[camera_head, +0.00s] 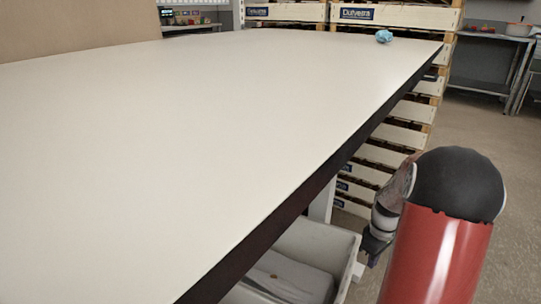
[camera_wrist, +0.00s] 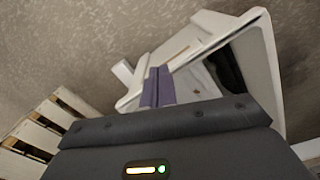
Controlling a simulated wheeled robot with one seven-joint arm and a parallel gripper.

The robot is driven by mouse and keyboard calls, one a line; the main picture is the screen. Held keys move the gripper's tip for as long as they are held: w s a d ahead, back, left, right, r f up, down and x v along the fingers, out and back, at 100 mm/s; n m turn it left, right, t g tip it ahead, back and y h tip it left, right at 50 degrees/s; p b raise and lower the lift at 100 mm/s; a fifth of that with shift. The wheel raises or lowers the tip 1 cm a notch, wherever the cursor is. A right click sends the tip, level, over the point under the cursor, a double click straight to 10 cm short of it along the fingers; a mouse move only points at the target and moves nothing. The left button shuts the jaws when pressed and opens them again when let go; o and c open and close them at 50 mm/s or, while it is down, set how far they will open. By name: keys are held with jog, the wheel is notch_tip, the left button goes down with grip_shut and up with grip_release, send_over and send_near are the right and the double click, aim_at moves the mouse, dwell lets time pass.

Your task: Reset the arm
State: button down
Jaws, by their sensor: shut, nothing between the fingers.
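My arm shows at the lower right of the head view, with a red link and a black cap beside the table's edge. My gripper (camera_head: 374,246) hangs low behind it, below the level of the tabletop and partly hidden by my arm. In the wrist view, my gripper (camera_wrist: 158,86) shows two purple-grey fingers pressed together with nothing between them. A white bin (camera_wrist: 255,60) lies beyond the fingers in that view; I cannot tell the distance.
A large white table (camera_head: 200,110) fills the left and middle, nearly bare. A small blue object (camera_head: 383,37) sits at its far right corner. The white bin (camera_head: 318,240) stands under the table edge. Wooden crates (camera_head: 405,112) are stacked behind. Floor at the right is open.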

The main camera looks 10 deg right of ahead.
jog(key=s+a+r+m+t+h+p, duration=0.1)
jog(key=s+a+r+m+t+p, duration=0.15)
jog(key=a+r, duration=0.75)
jog(key=s+a+r+m+t+p, duration=0.1)
jog(key=s+a+r, duration=0.3)
jog(key=a+r, duration=0.6)
jog(key=s+a+r+t, duration=0.1)
jog(key=s+a+r, duration=0.1)
jog(key=s+a, duration=0.1)
jog(key=s+a+r+m+t+y+p, duration=0.1)
jog(key=s+a+r, duration=0.1)
jog(key=s, duration=0.3)
jog(key=shift+s+a+r, duration=0.2)
jog(key=shift+s+a, duration=0.15)
jog(key=shift+a, duration=0.1)
